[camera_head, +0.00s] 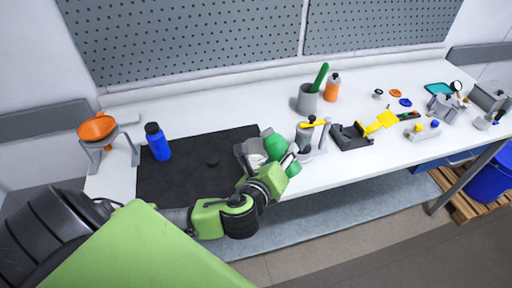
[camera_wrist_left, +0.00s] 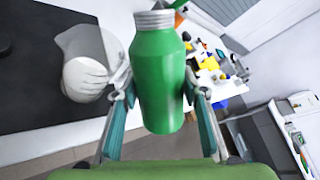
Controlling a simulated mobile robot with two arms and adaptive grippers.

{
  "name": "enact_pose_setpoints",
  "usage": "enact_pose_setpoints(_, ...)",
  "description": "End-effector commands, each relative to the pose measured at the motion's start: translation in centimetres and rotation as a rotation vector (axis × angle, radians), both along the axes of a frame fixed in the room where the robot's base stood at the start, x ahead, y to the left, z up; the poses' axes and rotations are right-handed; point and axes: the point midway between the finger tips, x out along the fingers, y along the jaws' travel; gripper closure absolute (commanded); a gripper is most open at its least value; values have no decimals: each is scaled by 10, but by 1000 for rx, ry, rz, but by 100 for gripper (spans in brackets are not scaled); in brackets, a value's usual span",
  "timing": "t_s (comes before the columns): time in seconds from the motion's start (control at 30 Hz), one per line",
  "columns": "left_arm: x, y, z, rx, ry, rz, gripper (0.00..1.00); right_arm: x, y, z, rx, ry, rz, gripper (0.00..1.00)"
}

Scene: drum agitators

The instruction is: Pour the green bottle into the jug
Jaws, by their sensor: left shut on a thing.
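The green bottle (camera_head: 272,144) is held in my left gripper (camera_head: 268,158), near the front edge of the bench. In the left wrist view the bottle (camera_wrist_left: 159,85) sits between the two fingers (camera_wrist_left: 160,98), and its grey threaded neck points to the top of the picture. I cannot tell how far it is tilted. The pale jug (camera_head: 247,149) is just left of the bottle, partly hidden by my gripper. In the left wrist view the jug (camera_wrist_left: 86,75) stands left of the bottle, at the black mat's edge. My right gripper is not in view.
Close right of my gripper is a grey device with a yellow lever (camera_head: 312,124). An orange bottle (camera_head: 332,88) stands behind.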

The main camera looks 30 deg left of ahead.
Motion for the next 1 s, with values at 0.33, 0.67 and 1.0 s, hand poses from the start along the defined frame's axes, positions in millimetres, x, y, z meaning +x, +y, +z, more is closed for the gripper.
enact_pose_setpoints(0.33,0,-1,-2,-30,-1,0,89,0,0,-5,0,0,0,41)
enact_pose_setpoints(0.67,0,-2,-7,-59,6,0,89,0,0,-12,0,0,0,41)
enact_pose_setpoints(1.0,0,-3,-10,-88,10,-1,89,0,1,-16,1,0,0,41)
